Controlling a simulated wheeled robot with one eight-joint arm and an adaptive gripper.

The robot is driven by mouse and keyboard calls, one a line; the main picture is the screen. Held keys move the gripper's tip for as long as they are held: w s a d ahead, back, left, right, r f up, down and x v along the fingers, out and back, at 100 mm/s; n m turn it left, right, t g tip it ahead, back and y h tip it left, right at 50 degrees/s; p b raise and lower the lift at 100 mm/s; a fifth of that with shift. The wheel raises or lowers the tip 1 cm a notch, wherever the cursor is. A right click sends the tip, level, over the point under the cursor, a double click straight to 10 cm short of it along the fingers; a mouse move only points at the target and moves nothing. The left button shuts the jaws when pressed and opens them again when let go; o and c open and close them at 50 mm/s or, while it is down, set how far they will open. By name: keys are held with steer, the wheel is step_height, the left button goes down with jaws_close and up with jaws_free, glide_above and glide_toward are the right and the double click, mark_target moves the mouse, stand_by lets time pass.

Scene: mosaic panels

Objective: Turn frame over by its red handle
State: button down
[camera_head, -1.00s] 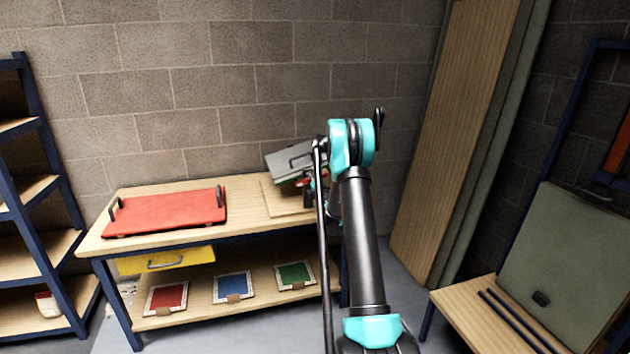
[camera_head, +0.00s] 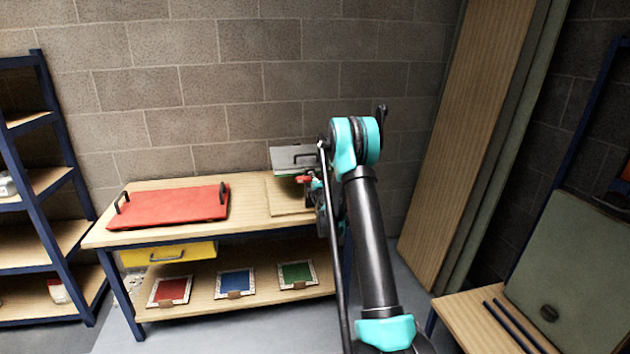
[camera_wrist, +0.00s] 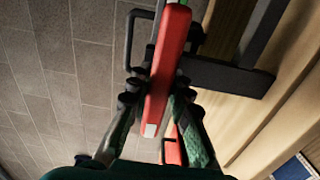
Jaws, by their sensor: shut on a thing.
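The frame (camera_head: 292,157) is a grey panel with a dark handle, held raised above the right end of the workbench in the head view. Its red handle (camera_head: 302,180) shows at its lower right edge. In the wrist view the red handle (camera_wrist: 170,55) runs between the two fingers of my gripper (camera_wrist: 157,95), which is shut on it. In the head view my gripper (camera_head: 314,184) is partly hidden by my arm. The frame's right side is hidden too.
A red panel with two black handles (camera_head: 172,208) lies on the workbench's left. A wooden board (camera_head: 288,205) lies under the frame. Red (camera_head: 169,291), blue (camera_head: 235,284) and green (camera_head: 297,275) tiles sit on the lower shelf. A brick wall stands close behind.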

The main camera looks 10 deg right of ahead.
stand_by(0.3)
steer(key=c, duration=1.4)
jaws_free()
steer(key=shift+o, duration=0.2)
steer(key=s, duration=1.2)
steer(key=shift+d, duration=0.25)
